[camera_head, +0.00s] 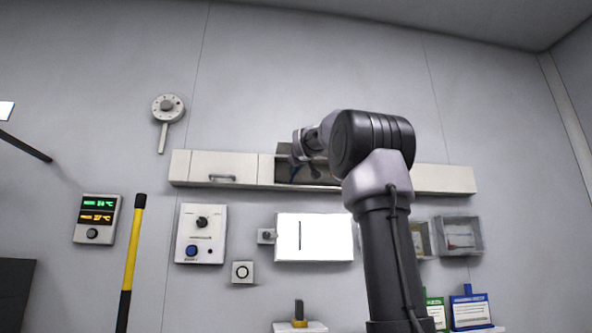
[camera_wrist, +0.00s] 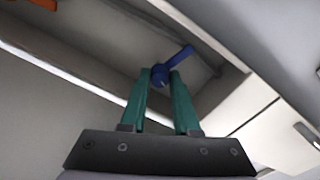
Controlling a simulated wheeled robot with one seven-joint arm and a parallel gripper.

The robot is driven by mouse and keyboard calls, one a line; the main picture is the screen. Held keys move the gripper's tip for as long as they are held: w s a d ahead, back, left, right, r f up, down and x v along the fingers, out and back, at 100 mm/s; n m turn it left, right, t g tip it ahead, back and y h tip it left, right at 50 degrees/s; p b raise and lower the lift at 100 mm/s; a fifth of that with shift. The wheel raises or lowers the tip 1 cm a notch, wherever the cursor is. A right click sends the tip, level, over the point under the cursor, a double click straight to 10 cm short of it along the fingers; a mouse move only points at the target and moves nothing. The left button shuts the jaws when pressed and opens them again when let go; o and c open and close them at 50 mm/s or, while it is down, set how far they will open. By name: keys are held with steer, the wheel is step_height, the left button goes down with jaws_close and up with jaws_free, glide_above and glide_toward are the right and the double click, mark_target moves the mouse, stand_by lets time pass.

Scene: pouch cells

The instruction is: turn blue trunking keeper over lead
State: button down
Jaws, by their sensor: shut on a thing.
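The blue trunking keeper (camera_wrist: 180,60) shows in the wrist view as a round hub with a flat arm pointing up and right. My gripper (camera_wrist: 161,78) has its two green fingers shut on the hub. The keeper sits at the open section of the pale wall trunking (camera_head: 222,168), whose inside shows as a grey recess in the wrist view. I cannot make out the lead in either view.
A trunking cover with a handle (camera_head: 222,179) lies left of the opening. A round dial (camera_head: 167,104) hangs above. Below are a control box (camera_head: 201,234), a bright white panel (camera_head: 314,250) and a yellow-black pole (camera_head: 132,260). An orange piece (camera_wrist: 44,4) shows at the wrist view's top left.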

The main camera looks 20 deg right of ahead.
steer(key=shift+n, duration=1.7)
steer(key=shift+f, duration=0.1)
steer(key=c, duration=0.6)
jaws_free()
steer(key=shift+c, duration=0.2)
steer(key=v, duration=1.1)
steer(key=shift+w, duration=0.1)
